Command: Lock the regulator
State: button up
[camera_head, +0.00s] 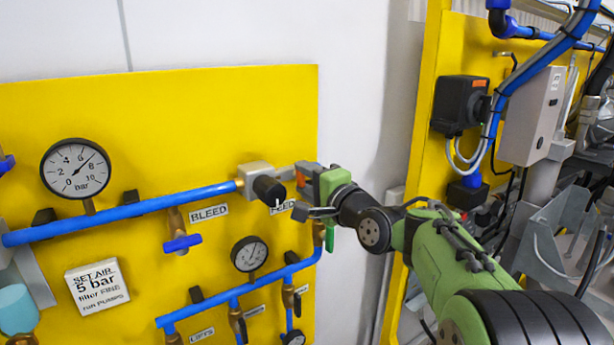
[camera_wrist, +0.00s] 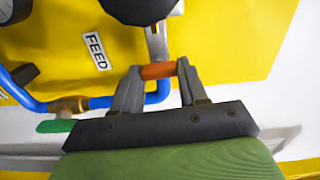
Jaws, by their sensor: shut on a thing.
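The regulator (camera_head: 254,174) is a grey block with a black round knob (camera_head: 268,189), at the right end of the blue pipe in the head view. The knob shows partly at the top of the wrist view (camera_wrist: 138,8). My gripper (camera_head: 300,188) is just right of the knob. In the wrist view my gripper (camera_wrist: 158,72) is shut on a short orange-red piece (camera_wrist: 158,71), which lies crosswise between the fingertips. A grey bar (camera_wrist: 157,42) runs from this piece up beside the knob. Whether the knob is pushed in or out I cannot tell.
A yellow panel (camera_head: 200,110) carries a round gauge (camera_head: 75,168), a blue pipe (camera_head: 130,208) and a blue-handled valve (camera_head: 182,243). A smaller gauge (camera_head: 249,254) and lower blue pipes sit below my gripper. A black box (camera_head: 461,104) is on the yellow frame at right.

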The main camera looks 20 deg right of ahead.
jog(key=shift+m, duration=0.4)
jog(key=o, duration=1.1)
jog(key=shift+c, duration=0.2)
jog(key=b+v, duration=0.3)
jog(key=v, duration=1.2)
jog(key=shift+s+b, duration=0.35)
jog(key=shift+b, duration=0.05)
jog(key=shift+d, duration=0.15)
